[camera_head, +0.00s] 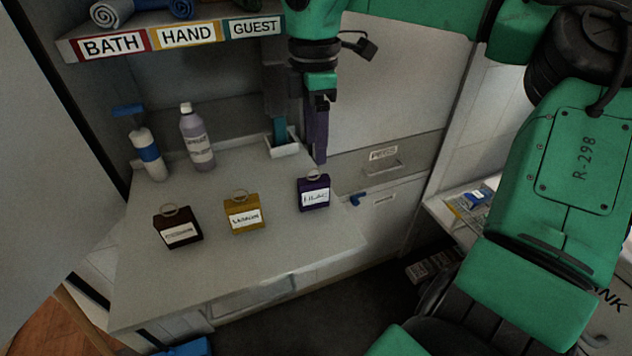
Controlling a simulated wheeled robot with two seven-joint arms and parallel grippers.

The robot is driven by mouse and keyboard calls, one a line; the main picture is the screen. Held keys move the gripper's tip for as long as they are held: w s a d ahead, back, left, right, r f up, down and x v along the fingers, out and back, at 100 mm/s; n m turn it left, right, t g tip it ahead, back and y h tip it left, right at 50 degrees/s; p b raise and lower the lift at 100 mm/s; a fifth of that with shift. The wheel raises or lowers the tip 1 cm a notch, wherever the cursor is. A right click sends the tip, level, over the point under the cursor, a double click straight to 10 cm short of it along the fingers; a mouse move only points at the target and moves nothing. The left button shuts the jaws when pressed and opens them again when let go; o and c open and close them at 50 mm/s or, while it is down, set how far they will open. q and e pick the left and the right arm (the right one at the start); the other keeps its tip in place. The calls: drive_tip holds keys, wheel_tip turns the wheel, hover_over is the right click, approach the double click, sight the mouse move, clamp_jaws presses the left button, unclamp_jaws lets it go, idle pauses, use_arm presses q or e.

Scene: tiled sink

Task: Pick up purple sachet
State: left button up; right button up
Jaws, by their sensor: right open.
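The purple sachet (313,193) stands at the right end of the pale counter (255,262). It has a white label and a ring-like loop on top. My right gripper (319,158) points down from above, just behind and above the sachet. It is open and empty, and its fingers look apart from the sachet. The fingers overlap in this view, so the gap between them is hard to see. My left gripper is not in view.
A yellow sachet (243,215) and a dark brown sachet (178,228) stand left of the purple one. Bottles (197,140) and a white holder (283,147) stand at the back. A shelf labelled BATH, HAND and GUEST (185,36) overhangs. The counter front is clear.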

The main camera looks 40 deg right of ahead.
sight(314, 179)
drive_tip(key=f+p, duration=0.1)
drive_tip(key=f, duration=1)
drive_tip(key=shift+w, duration=0.2)
clamp_jaws()
